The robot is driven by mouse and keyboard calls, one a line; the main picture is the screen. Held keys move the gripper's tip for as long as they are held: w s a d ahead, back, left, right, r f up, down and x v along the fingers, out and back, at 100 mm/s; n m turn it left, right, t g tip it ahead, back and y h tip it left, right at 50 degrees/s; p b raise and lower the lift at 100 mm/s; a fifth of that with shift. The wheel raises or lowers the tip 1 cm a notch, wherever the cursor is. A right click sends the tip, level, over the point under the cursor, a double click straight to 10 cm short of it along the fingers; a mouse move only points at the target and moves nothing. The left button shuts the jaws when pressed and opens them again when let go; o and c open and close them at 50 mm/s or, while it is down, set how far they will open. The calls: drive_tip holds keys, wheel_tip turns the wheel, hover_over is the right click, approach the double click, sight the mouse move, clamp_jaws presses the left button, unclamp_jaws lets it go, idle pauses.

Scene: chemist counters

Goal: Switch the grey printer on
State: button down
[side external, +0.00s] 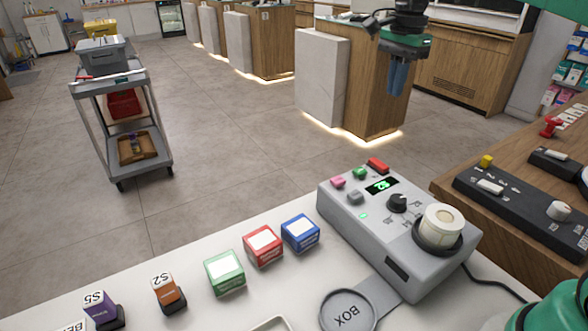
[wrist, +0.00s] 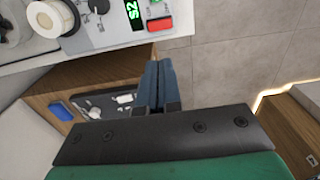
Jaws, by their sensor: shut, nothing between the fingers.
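The grey printer (side external: 345,215) stands on the white counter, with a cream label roll on its top. Its display (side external: 382,185) glows green with "S2", and a small green light shows on its face. It has pink, green and red buttons (side external: 378,164) at the far edge, plus a grey button and a black knob (side external: 398,203). My gripper (side external: 397,93) points down, raised beyond the printer's far edge and apart from it. In the wrist view my blue fingers (wrist: 156,68) are together and empty, close in the picture to the red button (wrist: 161,24).
A round "BOX" plate (side external: 348,312) lies in front. A black device (side external: 520,205) sits on the wooden counter at right. A trolley (side external: 122,125) stands on the floor.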

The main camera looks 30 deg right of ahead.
sight(380, 164)
drive_tip(key=shift+w+a, duration=0.15)
drive_tip(key=shift+w, duration=0.4)
drive_tip(key=shift+f, duration=0.1)
wheel_tip(380, 164, down, 14)
idle(0.3)
drive_tip(key=shift+w+f, duration=0.1)
drive_tip(key=shift+f, duration=0.05)
idle(0.5)
drive_tip(key=shift+s+r, duration=0.2)
drive_tip(key=shift+s, duration=0.6)
drive_tip(key=shift+r, duration=0.15)
